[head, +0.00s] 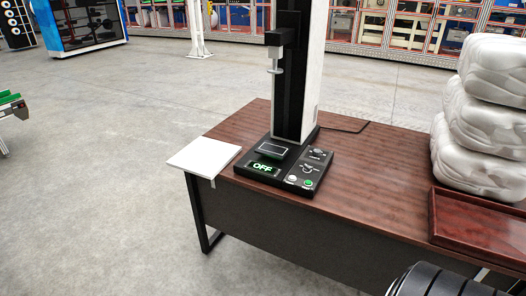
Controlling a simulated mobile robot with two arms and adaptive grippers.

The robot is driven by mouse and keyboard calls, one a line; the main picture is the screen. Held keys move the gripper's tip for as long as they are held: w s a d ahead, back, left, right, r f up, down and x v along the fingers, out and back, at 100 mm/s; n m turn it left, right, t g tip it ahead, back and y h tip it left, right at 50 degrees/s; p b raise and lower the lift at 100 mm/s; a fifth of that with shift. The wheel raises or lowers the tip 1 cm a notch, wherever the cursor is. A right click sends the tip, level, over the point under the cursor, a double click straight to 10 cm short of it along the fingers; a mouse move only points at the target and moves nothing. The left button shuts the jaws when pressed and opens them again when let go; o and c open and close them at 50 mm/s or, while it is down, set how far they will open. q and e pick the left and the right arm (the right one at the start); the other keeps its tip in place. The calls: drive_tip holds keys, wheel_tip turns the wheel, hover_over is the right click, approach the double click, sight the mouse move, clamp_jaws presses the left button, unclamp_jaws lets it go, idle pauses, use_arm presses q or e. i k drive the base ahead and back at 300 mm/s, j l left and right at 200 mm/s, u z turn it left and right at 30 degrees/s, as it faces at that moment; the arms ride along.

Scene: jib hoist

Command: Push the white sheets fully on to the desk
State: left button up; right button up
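The white sheets (203,157) lie as a flat, neat stack at the left corner of the brown wooden desk (370,190). Their right part rests on the desk top and their left part sticks out past the desk's left edge over the floor. A small pale piece hangs down at the stack's front corner. Neither of my grippers shows in the head view, and nothing touches the sheets from the left.
A black test machine (290,150) with a tall column and an "OFF" display stands just right of the sheets. A reddish-brown tray (480,228) and stacked white wrapped bundles (485,125) occupy the desk's right. A black ribbed object (440,281) is at bottom right. Floor left of the desk is clear.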

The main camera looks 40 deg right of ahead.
sight(205, 157)
drive_tip(key=z, duration=0.9)
